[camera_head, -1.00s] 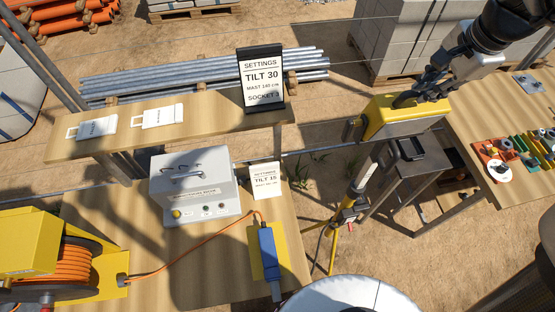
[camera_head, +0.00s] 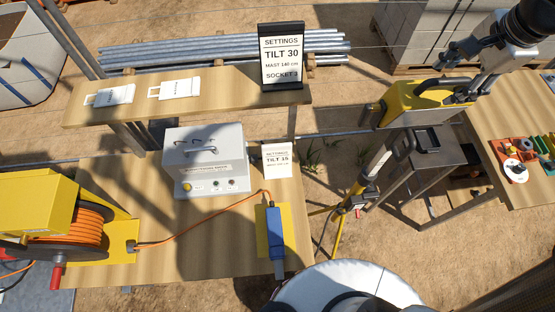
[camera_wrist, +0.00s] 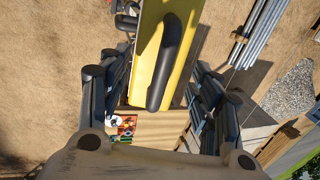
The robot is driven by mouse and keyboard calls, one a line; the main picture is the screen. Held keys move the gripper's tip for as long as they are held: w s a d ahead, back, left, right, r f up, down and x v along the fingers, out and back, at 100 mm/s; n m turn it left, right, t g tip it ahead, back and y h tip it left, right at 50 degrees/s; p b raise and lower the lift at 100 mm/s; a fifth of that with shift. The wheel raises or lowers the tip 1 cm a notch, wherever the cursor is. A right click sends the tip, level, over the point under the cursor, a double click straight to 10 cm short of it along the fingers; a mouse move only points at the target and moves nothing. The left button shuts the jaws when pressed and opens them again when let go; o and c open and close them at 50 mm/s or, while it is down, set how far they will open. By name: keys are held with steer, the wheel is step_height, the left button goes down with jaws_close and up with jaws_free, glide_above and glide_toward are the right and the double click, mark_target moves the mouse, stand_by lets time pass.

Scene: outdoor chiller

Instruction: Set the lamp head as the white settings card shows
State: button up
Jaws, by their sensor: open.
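The yellow lamp head (camera_head: 410,104) sits on top of a mast (camera_head: 376,163) on a yellow tripod, right of the workbench. In the wrist view the lamp head (camera_wrist: 148,45) fills the upper middle, with a black handle (camera_wrist: 172,62) along it. My gripper (camera_head: 462,90) is open at the lamp head's right end. In the wrist view its fingers (camera_wrist: 160,95) stand on either side of the lamp head and handle; contact is unclear. A small white card (camera_head: 277,160) on the bench reads "SETTINGS, TILT 15". A black-framed sign (camera_head: 281,56) reads TILT 30, MAST 140 cm, SOCKET 3.
A grey-white box (camera_head: 205,160), an orange cable reel (camera_head: 75,232) and a blue plug (camera_head: 275,232) occupy the bench. Two white tags (camera_head: 175,89) lie on the shelf. A dark stand (camera_head: 428,165) is behind the mast. A right-hand table (camera_head: 485,115) holds coloured trays.

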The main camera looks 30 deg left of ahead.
steer(key=shift+r, duration=0.1)
steer(key=v, duration=0.7)
stand_by(0.4)
steer(key=v, duration=1.2)
steer(key=s+f+n+b, duration=0.3)
steer(key=s+f+b, duration=0.5)
steer(key=f, duration=0.9)
steer(key=s+f+n+t+h+b, duration=0.1)
steer(key=s+f+n+b, duration=0.3)
steer(key=s+f+b, duration=0.4)
steer(key=s+f+n+t+b, duration=0.1)
steer(key=s+f+n+b, duration=0.3)
steer(key=f+b, duration=1.2)
steer(key=s+f, duration=0.4)
steer(key=f, duration=0.5)
steer(key=shift+s+a+f+h, duration=0.2)
steer(key=shift+f+h, duration=0.1)
steer(key=shift+h, duration=0.1)
steer(key=shift+c, duration=0.2)
